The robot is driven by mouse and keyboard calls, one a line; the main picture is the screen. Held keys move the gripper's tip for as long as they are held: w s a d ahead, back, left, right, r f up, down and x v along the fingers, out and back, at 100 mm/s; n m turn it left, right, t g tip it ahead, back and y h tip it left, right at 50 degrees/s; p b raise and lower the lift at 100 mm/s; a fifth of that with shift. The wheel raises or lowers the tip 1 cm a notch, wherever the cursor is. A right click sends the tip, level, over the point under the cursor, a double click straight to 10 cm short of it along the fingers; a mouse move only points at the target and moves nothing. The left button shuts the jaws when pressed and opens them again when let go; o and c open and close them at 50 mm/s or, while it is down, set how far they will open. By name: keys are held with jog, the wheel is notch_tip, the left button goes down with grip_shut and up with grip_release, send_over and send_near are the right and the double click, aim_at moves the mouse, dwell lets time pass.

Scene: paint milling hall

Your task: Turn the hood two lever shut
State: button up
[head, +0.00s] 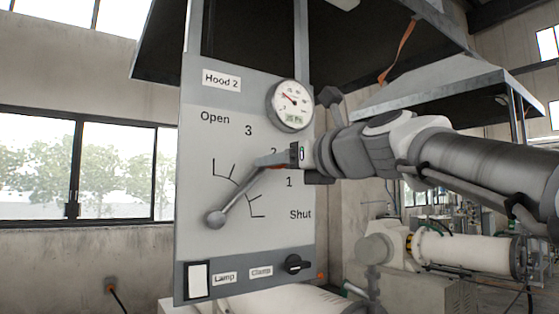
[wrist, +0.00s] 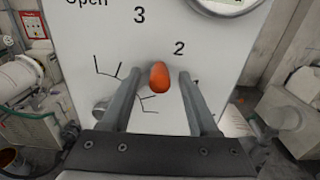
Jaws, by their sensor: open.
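The hood two panel (head: 200,150) is a grey-white upright plate marked Open at upper left, 3, 2, 1 and Shut at lower right. Its lever (head: 236,196) is a grey rod slanting from a ball at lower left up to the right. Its orange end lies by the 2 and 1 marks, partly hidden by my gripper (head: 270,161) in the head view. In the wrist view the orange end (wrist: 158,77) sits between the two spread fingers of my gripper (wrist: 157,78), with gaps on both sides.
A round gauge (head: 290,105) sits on the panel above my gripper. A white switch (head: 198,280) and a black Clamp knob (head: 297,264) are along the panel's bottom. A dark hood (head: 250,40) hangs above. White milling machines (head: 460,252) stand behind at right.

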grip_shut()
dwell(0.3)
dwell(1.2)
